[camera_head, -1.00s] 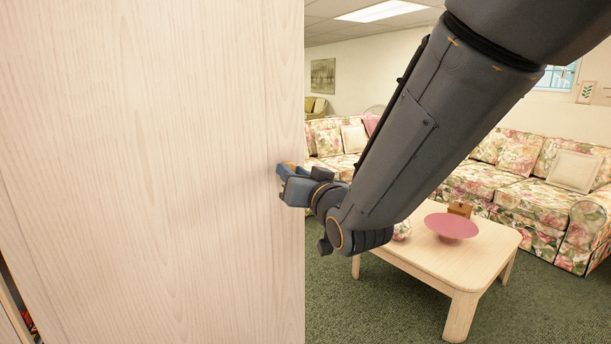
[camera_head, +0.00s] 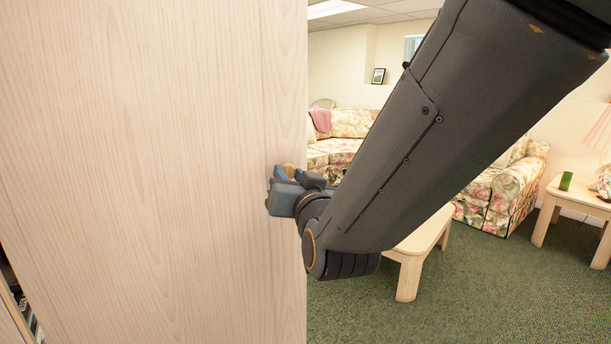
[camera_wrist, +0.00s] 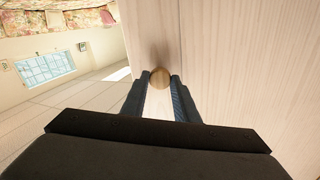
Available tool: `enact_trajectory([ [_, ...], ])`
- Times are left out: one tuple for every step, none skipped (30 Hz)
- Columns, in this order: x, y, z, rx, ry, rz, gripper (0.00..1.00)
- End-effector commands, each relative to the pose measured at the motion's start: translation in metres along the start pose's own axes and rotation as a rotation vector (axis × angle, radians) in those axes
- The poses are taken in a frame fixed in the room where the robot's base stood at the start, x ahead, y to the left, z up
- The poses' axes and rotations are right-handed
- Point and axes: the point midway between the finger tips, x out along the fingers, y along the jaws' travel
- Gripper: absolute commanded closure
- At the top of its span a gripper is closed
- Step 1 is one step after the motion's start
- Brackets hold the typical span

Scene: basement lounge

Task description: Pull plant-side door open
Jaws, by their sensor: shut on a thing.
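The pale wood door (camera_head: 150,170) fills the left half of the head view, its free edge running upright near the middle. A round brass-coloured wooden knob (camera_head: 288,168) sits near that edge. My gripper (camera_head: 281,176) is at the knob, with my arm reaching in from the upper right. In the wrist view the knob (camera_wrist: 160,77) lies between the two fingertips (camera_wrist: 160,88), against the door face (camera_wrist: 230,60). The gripper is shut on the knob. A narrow dark gap with small items inside shows at the lower left of the head view.
Beyond the door are a floral sofa (camera_head: 345,125), a wooden coffee table (camera_head: 412,262) partly behind my arm, and a side table (camera_head: 572,195) with a green object (camera_head: 566,181). Green carpet (camera_head: 480,290) is open at the lower right.

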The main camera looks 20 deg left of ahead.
Motion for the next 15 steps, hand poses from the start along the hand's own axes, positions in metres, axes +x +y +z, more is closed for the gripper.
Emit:
enact_trajectory([
  [0.0003,0.0016,-0.0037,0.004,0.009,0.007,1.0],
  [0.0001,0.0002,-0.0033,0.005,0.009,0.005,1.0],
  [-0.0001,-0.0015,-0.0028,0.005,0.008,0.003,1.0],
  [-0.0002,-0.0027,-0.0025,0.006,0.008,0.001,1.0],
  [-0.0003,-0.0038,-0.0022,0.006,0.007,0.0,1.0],
  [-0.0004,-0.0049,-0.0019,0.007,0.007,-0.001,1.0],
  [-0.0005,-0.0055,-0.0017,0.007,0.007,-0.002,1.0],
  [-0.0005,-0.0059,-0.0016,0.008,0.007,-0.002,1.0],
  [-0.0005,-0.0063,-0.0014,0.008,0.006,-0.003,0.7],
  [-0.0006,-0.0065,-0.0011,0.008,0.006,-0.003,0.64],
  [-0.0007,-0.0068,-0.0008,0.008,0.005,-0.003,0.59],
  [-0.0008,-0.0074,-0.0004,0.007,0.004,-0.004,0.54],
  [-0.0008,-0.0078,0.0,0.007,0.003,-0.005,0.54],
  [-0.0009,-0.0081,0.0003,0.007,0.003,-0.006,0.54],
  [-0.0009,-0.0083,0.0006,0.007,0.002,-0.006,0.54],
])
